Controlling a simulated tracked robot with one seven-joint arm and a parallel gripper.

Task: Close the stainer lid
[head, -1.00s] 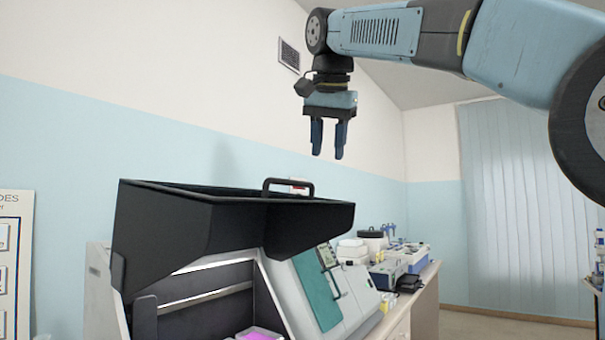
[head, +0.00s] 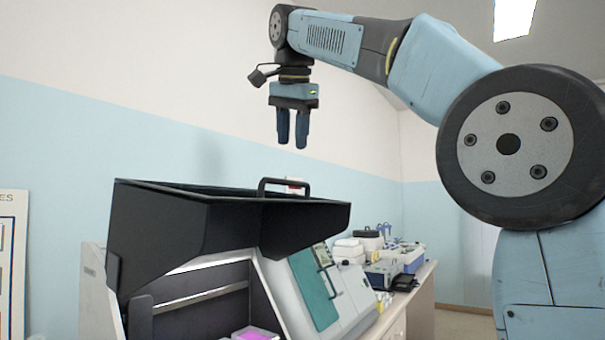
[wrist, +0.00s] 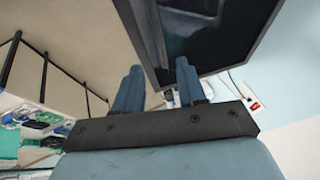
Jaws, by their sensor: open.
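The stainer lid (head: 170,232) is a black, box-like cover standing raised and open above the stainer (head: 95,295) in the head view. Its black handle (head: 284,181) is on its upper edge. My gripper (head: 292,146) is open and empty, pointing down, a little above the handle and apart from it. In the wrist view the two blue fingers (wrist: 160,92) show apart, with the dark lid (wrist: 215,35) beyond them. The handle cannot be made out clearly in the wrist view.
A teal panel with a handle (head: 314,290) is on the stainer's right part. A pink item (head: 258,336) sits inside the open stainer. Several devices (head: 385,272) stand farther along the bench. The air above the lid is free.

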